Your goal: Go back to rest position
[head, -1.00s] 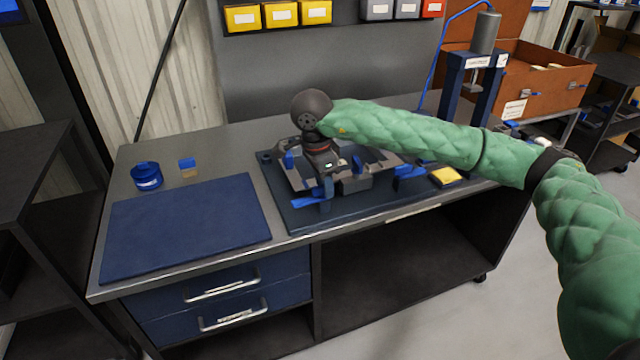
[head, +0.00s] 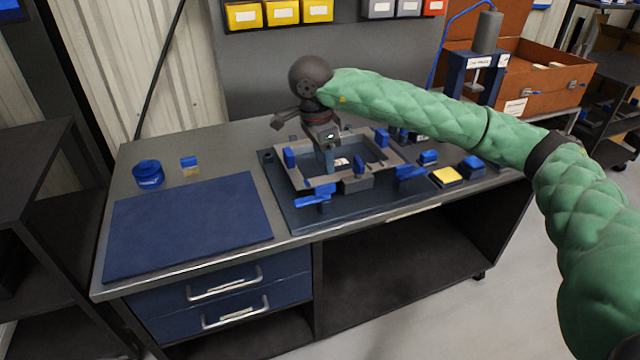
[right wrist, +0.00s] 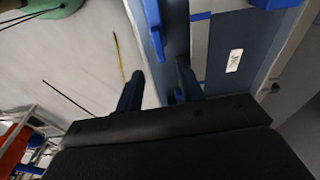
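My right arm, in a green quilted sleeve, comes in from the right in the head view. Its gripper (head: 328,160) points down above a grey frame-shaped fixture (head: 284,176) with blue clamps. In the right wrist view the two dark fingers (right wrist: 162,85) stand apart with no held object visible; a blue clamp (right wrist: 152,28) and a white label (right wrist: 235,60) show beyond them. My left gripper is in neither view.
The fixture sits on a dark blue mat (head: 300,218) on the workbench. To its right lie a yellow-topped block (head: 446,176) and a blue block (head: 472,166). At left are a blue pad (head: 185,225) and a blue round tin (head: 148,174). A press (head: 480,75) stands at back right.

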